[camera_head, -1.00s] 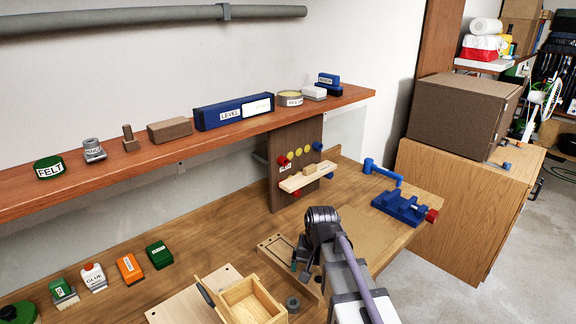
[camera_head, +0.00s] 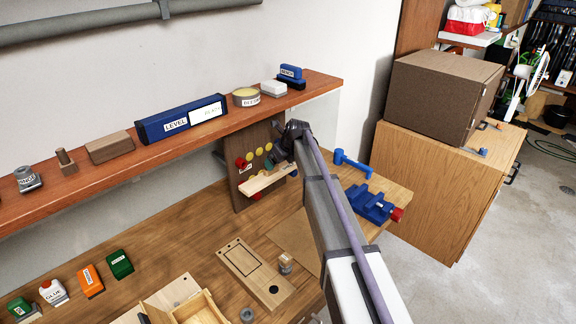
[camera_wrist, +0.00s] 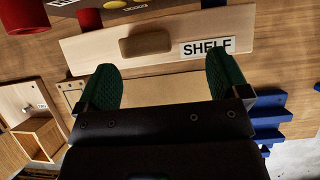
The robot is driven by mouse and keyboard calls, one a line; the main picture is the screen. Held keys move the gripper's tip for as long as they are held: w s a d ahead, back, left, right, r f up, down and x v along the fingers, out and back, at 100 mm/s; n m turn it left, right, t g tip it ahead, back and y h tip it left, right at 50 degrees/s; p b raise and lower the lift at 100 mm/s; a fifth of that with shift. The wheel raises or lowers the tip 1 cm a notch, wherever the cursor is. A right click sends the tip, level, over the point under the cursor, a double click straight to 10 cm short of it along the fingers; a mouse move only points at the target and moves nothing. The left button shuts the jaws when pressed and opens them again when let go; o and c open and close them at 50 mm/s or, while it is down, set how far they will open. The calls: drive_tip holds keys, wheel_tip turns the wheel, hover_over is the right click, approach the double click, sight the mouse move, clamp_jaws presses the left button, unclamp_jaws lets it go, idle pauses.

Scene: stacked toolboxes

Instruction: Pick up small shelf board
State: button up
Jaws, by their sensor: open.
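The small shelf board (camera_head: 262,182) is a light wooden plank on the front of the dark upright panel under the long shelf. In the wrist view the board (camera_wrist: 85,50) runs across the top, with a small wooden block handle (camera_wrist: 145,43) and a label reading SHELF (camera_wrist: 207,47). My gripper (camera_wrist: 168,82) is open, its two green finger pads apart on either side of the handle and just short of the board. Nothing is between the fingers. In the head view my arm covers the board's right end and my gripper (camera_head: 285,152) is partly hidden.
Red and yellow knobs (camera_head: 268,148) sit on the panel close above the board. A blue vise (camera_head: 368,203) stands on the bench to the right. The long shelf (camera_head: 100,170) overhangs the panel.

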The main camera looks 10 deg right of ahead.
drive_tip(key=shift+s+a+r, duration=0.1)
drive_tip(key=shift+s+a, duration=0.15)
drive_tip(key=shift+a, duration=0.2)
drive_tip(key=shift+s+a+r, duration=0.1)
drive_tip(key=shift+s+a, duration=0.1)
drive_tip(key=shift+a, duration=0.25)
drive_tip(key=b+x, duration=0.4)
drive_tip(key=x, duration=0.1)
drive_tip(key=shift+d+f+b, duration=0.1)
drive_tip(key=shift+b, duration=0.2)
drive_tip(key=shift+c, duration=0.2)
drive_tip(key=c, duration=1.1)
